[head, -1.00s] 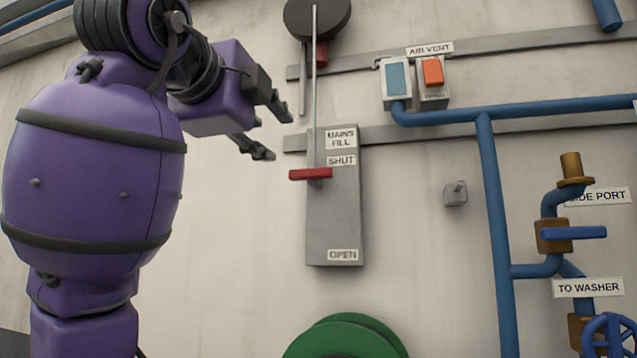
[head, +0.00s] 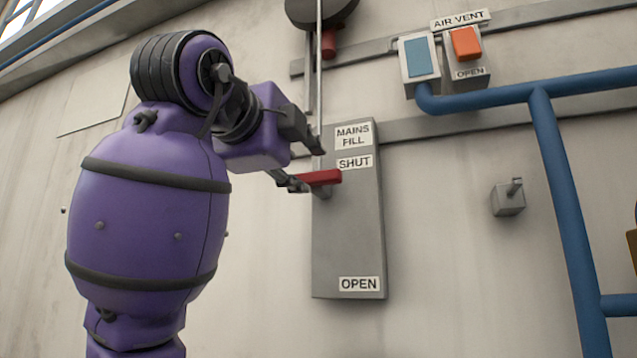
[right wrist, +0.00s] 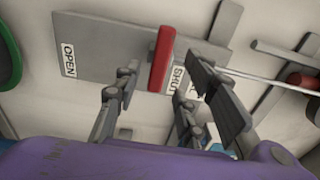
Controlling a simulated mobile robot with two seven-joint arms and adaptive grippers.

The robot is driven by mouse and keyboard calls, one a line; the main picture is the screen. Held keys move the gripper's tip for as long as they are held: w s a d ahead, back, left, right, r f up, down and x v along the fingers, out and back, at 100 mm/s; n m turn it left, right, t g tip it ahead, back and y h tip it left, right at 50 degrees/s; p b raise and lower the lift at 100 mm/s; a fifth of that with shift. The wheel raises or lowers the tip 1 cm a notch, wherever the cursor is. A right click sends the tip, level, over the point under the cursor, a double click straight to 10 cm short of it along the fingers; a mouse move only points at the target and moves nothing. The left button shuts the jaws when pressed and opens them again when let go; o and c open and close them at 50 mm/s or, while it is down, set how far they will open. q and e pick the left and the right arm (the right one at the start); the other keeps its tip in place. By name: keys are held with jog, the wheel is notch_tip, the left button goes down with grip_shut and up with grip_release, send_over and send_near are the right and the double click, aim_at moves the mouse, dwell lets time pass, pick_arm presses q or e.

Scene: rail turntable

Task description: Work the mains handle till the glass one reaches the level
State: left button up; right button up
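The mains handle is a red bar (head: 320,177) on the grey mains fill plate (head: 349,235). It sits beside the SHUT label, near the upper part of the plate, with the OPEN label at the bottom. My right gripper (head: 308,165) is open at the handle's left end, one finger above and one below. In the right wrist view the red bar (right wrist: 162,58) shows between the spread fingers of my right gripper (right wrist: 164,88), with gaps at both sides. I cannot make out a glass with a level mark. My left gripper is not in view.
An air vent box with an orange rocker (head: 465,44) and a blue panel (head: 419,57) is at upper right. A blue pipe (head: 560,170) runs down the right side. A small grey switch (head: 508,198) is on the wall. The wall below the plate is clear.

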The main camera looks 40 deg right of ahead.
aim_at(312, 175)
jog(key=x, duration=0.6)
jog(key=shift+w+d+p, duration=0.2)
jog(key=shift+d+p, duration=0.1)
jog(key=shift+d, duration=0.1)
jog(key=c, duration=0.7)
jog(key=shift+s+a+r, duration=0.1)
jog(key=shift+r, duration=0.05)
grip_shut()
